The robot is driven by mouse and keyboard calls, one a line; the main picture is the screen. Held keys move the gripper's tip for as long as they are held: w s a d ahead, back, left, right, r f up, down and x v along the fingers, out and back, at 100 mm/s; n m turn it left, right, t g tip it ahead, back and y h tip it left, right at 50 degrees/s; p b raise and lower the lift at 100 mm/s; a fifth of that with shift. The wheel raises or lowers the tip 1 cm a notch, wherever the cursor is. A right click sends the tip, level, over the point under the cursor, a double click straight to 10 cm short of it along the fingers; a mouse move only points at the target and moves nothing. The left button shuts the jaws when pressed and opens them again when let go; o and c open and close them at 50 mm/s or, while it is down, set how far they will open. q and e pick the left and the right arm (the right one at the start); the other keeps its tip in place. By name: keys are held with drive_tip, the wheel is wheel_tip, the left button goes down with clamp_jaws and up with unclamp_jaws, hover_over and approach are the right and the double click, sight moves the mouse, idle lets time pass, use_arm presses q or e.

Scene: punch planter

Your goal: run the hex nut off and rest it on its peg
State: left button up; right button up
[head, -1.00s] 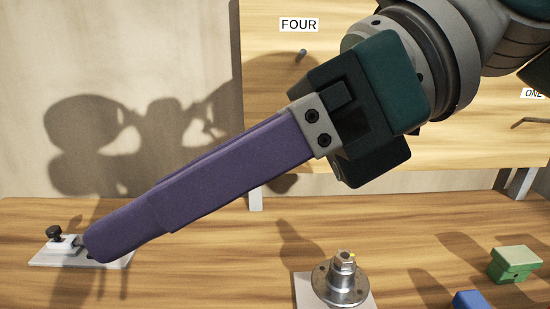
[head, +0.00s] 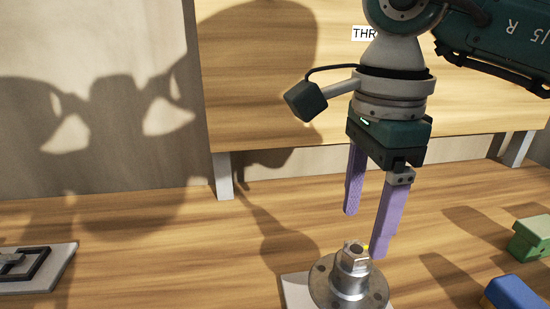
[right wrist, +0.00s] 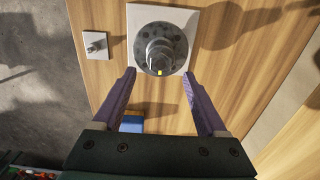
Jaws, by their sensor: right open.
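The metal hex nut (head: 354,256) sits on top of a round metal flange (head: 350,290) with holes in its rim. A small yellow mark shows beside the nut. In the right wrist view the nut (right wrist: 158,50) is seen from above, ahead of the fingertips. My right gripper (head: 365,233) points down with its purple fingers apart and empty, its tips just above and beside the nut. The fingers also show open in the right wrist view (right wrist: 159,75). A short metal stud (right wrist: 96,44) stands on a small white plate; I cannot tell if it is the peg. My left gripper is out of view.
A white base plate (right wrist: 190,17) lies under the flange. A blue block (head: 513,294) and a green block (head: 532,237) stand at right. A plate with a dark frame-like part (head: 35,265) lies at left. A wooden board (head: 260,100) rises behind the table.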

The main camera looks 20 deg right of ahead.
sight(356, 250)
drive_tip(key=shift+f, duration=2.25)
drive_tip(key=shift+c, duration=0.2)
